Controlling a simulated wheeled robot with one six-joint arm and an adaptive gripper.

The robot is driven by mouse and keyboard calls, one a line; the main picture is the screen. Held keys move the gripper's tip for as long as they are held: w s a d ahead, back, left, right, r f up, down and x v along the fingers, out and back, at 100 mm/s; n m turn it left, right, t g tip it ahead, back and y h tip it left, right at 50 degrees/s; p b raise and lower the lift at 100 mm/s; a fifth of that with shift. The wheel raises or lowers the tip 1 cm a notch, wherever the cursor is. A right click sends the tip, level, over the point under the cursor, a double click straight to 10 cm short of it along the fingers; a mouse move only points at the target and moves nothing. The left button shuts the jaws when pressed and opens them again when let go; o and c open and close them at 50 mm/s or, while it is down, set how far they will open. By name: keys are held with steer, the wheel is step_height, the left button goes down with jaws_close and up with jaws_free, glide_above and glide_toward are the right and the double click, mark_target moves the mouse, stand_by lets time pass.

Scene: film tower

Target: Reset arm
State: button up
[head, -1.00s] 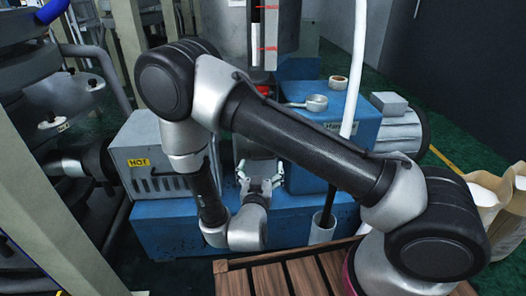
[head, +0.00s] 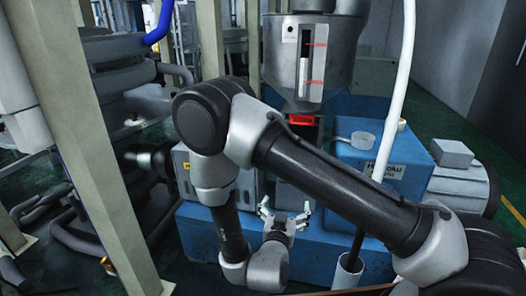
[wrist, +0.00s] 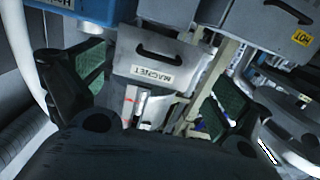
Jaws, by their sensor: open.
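My arm reaches across the head view from the lower right, bends at an elbow on the left and comes down to my gripper (head: 285,212). My gripper is open, with its light fingertips spread in front of the blue machine (head: 320,240). Nothing shows between the fingers. In the wrist view, my two dark fingers stand apart at left and right, and a grey box labelled MAGNET (wrist: 155,70) shows between and beyond them.
A metal hopper (head: 335,65) with a level gauge stands above the blue machine. A white hose (head: 402,85) hangs at the right. A motor (head: 465,185) sits at the right. Beige posts (head: 95,150) and pipework crowd the left. A white tube (head: 348,270) stands low in front.

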steer(key=s+a+f+n+g+y, duration=0.2)
steer(key=s+a+f+g+y, duration=0.15)
steer(key=f+g, duration=0.3)
steer(key=s+a+f+n+g+y, duration=0.25)
steer(key=s+f+g, duration=0.2)
steer(key=f, duration=0.35)
steer(key=s+r+n+g, duration=0.2)
steer(key=s+r+g, duration=0.3)
steer(key=r, duration=0.6)
steer(key=s+d+r+m+t, duration=0.1)
steer(key=s+d+r, duration=0.1)
steer(key=d+r, duration=0.8)
steer(key=s+d+r+m+t, duration=0.1)
steer(key=s+d+r, duration=0.2)
steer(key=d+r, duration=0.7)
steer(key=s+d+r+m+t, duration=0.1)
steer(key=s+d+r, duration=0.1)
steer(key=d+r, duration=0.8)
step_height(320, 180, up, 2)
steer(key=shift+s+r+t+h, duration=0.25)
steer(key=shift+s+t+h, duration=0.05)
steer(key=shift+s, duration=0.05)
